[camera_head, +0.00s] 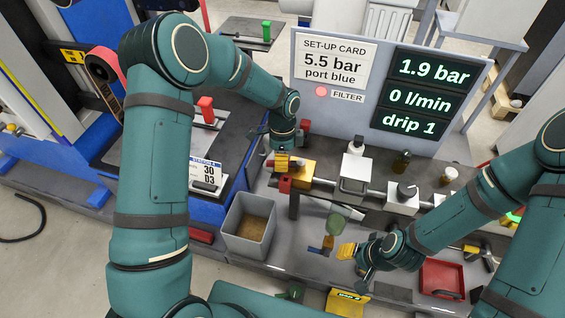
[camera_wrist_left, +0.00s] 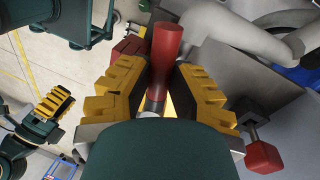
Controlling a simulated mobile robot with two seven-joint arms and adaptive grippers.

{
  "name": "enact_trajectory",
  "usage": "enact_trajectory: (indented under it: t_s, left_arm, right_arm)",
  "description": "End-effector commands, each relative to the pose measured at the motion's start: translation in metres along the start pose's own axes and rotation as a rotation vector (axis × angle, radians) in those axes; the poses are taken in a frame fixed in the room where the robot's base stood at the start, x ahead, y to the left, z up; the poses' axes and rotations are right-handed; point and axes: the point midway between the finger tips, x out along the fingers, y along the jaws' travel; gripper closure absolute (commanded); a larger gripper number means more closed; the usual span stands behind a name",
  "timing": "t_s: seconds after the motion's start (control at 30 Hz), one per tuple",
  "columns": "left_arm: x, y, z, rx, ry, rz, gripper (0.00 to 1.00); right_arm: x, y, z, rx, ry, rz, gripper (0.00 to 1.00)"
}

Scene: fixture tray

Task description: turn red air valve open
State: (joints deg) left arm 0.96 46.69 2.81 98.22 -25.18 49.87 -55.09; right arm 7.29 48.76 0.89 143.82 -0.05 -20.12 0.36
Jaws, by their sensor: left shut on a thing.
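The red air valve's handle (camera_wrist_left: 165,52) is a red cylinder standing between the yellow fingers of my left gripper (camera_wrist_left: 158,92) in the left wrist view. The fingers are shut on it. In the head view my left gripper (camera_head: 284,163) is at the left end of the pipe run, beside a yellow block (camera_head: 298,174); the handle is mostly hidden there by the fingers. My right gripper (camera_head: 350,251), with yellow fingers, hangs low over the bench front, apart from the valve; its opening is unclear. It also shows in the left wrist view (camera_wrist_left: 50,106).
A board with a set-up card (camera_head: 333,62) and displays (camera_head: 432,72) reading 1.9 bar, 0 l/min and drip 1 stands behind. A grey bin (camera_head: 249,228) is left of the bench front. A black knob (camera_head: 407,190) sits along the pipe; a red tray (camera_head: 441,279) lies right.

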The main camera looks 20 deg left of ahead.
Motion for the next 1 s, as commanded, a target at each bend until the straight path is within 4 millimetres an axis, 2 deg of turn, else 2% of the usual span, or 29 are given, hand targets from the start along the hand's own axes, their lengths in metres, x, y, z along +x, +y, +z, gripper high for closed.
enact_trajectory:
  t_s: [0.4, 1.0]
  left_arm:
    - [0.001, -0.009, -0.001, 0.202, -0.042, 0.007, 1.0]
    - [0.001, -0.011, -0.002, 0.235, -0.048, 0.006, 1.0]
  right_arm:
    - [-0.005, -0.002, -0.003, 0.002, 0.006, 0.001, 0.53]
    - [-0.005, -0.002, -0.003, 0.002, 0.007, 0.001, 0.53]
